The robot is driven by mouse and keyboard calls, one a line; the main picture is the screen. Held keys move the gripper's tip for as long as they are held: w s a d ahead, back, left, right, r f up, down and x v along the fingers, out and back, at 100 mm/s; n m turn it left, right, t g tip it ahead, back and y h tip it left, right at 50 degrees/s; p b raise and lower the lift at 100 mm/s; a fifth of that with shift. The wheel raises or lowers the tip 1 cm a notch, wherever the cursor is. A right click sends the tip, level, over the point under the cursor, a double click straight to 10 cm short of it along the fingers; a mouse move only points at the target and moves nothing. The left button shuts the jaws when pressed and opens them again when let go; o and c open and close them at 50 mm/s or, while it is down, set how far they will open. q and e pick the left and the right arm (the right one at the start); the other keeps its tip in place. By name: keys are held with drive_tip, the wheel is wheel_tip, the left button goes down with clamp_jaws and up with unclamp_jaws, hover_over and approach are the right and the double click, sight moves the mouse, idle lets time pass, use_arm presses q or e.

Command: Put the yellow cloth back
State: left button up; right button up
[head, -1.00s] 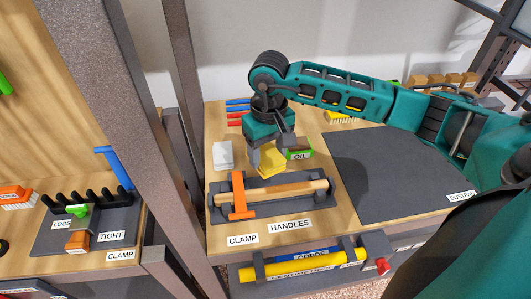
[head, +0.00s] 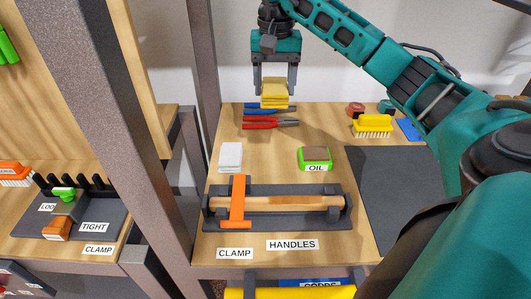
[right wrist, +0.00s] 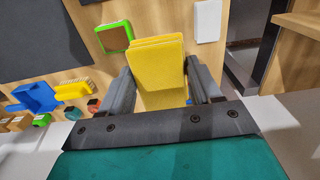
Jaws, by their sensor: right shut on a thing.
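The yellow cloth (head: 274,94), a folded stack, is between the fingers of my right gripper (head: 275,84). The gripper points down and is shut on the cloth, raised above the back of the wooden worktop (head: 265,135). In the head view the cloth overlaps the blue and red pliers (head: 270,122). In the right wrist view the cloth (right wrist: 160,75) hangs out past the two fingers. A folded white cloth (head: 230,157) lies on the worktop, left of the green box labelled OIL (head: 315,157). The spot between these two is bare. My left gripper is not in view.
A grey rack with a wooden handle (head: 285,203) and an orange clamp (head: 238,207) lies at the front. A dark mat (head: 390,190) and yellow brush (head: 373,124) are at the right. A steel post (head: 145,150) stands left.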

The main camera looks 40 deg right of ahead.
wheel_tip(320, 180, down, 15)
drive_tip(key=b, duration=0.3)
wheel_tip(320, 180, down, 5)
drive_tip(key=shift+r+b, duration=0.1)
drive_tip(key=shift+b, duration=0.3)
drive_tip(key=shift+f, duration=0.2)
drive_tip(key=o, duration=0.9)
drive_tip(key=shift+r, duration=0.1)
